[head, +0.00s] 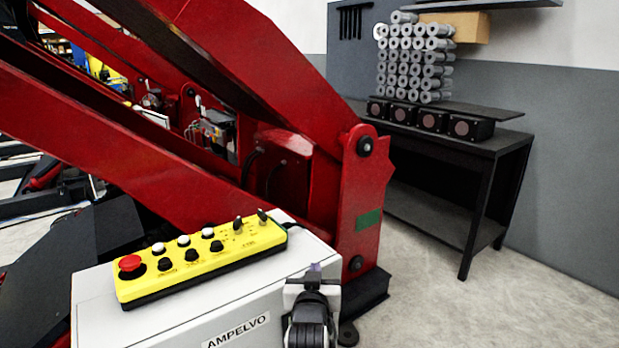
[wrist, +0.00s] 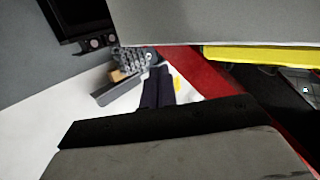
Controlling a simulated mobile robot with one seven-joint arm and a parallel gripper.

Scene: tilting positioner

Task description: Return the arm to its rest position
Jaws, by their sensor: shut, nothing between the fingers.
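My gripper (head: 314,270) is at the bottom of the head view, beside the right end of the white box and seen from behind. In the wrist view its two dark fingers (wrist: 158,86) lie side by side, shut, with nothing held. The white box (head: 220,300), labelled AMPELVO, carries a yellow control panel (head: 205,262) with a red button, several white and black buttons and two small switches. In the wrist view, the box's grey face (wrist: 215,22) and a yellow strip of the panel (wrist: 260,54) lie close above the fingers.
A large red tilting frame (head: 365,210) rises behind the box. A dark workbench (head: 480,145) with stacked grey cylinders (head: 415,60) and a cardboard box (head: 465,27) stands at the back right. Bare floor (head: 480,310) is clear at the right.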

